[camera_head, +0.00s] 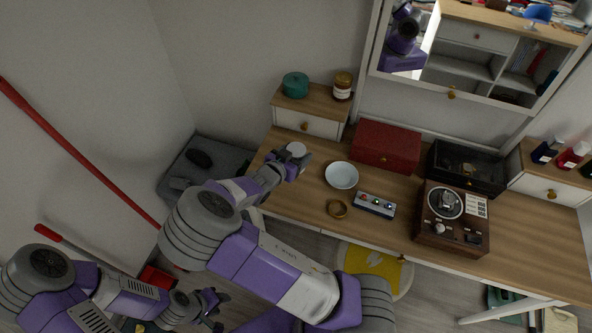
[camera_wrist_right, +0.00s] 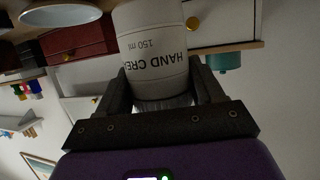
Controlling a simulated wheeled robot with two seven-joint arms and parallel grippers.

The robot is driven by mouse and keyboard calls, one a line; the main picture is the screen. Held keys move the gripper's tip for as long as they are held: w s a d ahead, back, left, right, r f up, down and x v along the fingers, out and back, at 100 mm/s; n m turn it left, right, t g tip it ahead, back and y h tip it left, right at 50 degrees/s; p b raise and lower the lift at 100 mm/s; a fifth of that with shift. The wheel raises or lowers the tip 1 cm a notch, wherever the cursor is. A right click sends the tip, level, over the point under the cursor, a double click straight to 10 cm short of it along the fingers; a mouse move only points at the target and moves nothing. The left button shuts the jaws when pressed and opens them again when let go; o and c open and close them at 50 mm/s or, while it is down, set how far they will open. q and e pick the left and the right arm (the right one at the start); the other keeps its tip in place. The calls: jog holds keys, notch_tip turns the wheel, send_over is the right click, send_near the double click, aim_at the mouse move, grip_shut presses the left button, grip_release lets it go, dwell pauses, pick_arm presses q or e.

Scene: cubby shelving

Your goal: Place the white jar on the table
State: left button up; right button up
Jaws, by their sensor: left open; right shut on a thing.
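The white jar (camera_head: 296,149) is at the left end of the wooden table (camera_head: 300,193) in the head view. My right gripper (camera_head: 284,163) is shut on it. In the right wrist view the white jar (camera_wrist_right: 152,45), printed "HAND CREAM 150 ml", sits between the two dark fingers of my right gripper (camera_wrist_right: 160,84), and the picture is upside down. I cannot tell whether the jar touches the tabletop. My left gripper (camera_head: 212,306) is open and empty, low at the left, away from the table.
A white bowl (camera_head: 341,175), a brass ring (camera_head: 337,209) and a small button box (camera_head: 375,204) lie right of the jar. Behind stand a red box (camera_head: 386,146) and a drawer unit (camera_head: 306,123). A record player (camera_head: 451,218) is further right. The front left tabletop is clear.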

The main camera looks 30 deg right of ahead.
notch_tip(320, 180, down, 5)
jog(key=shift+f+b, duration=0.15)
jog(key=shift+b, duration=0.8)
jog(key=o, duration=1.4)
jog(key=p+v, duration=0.3)
jog(key=v, duration=0.9)
jog(key=shift+p, duration=0.4)
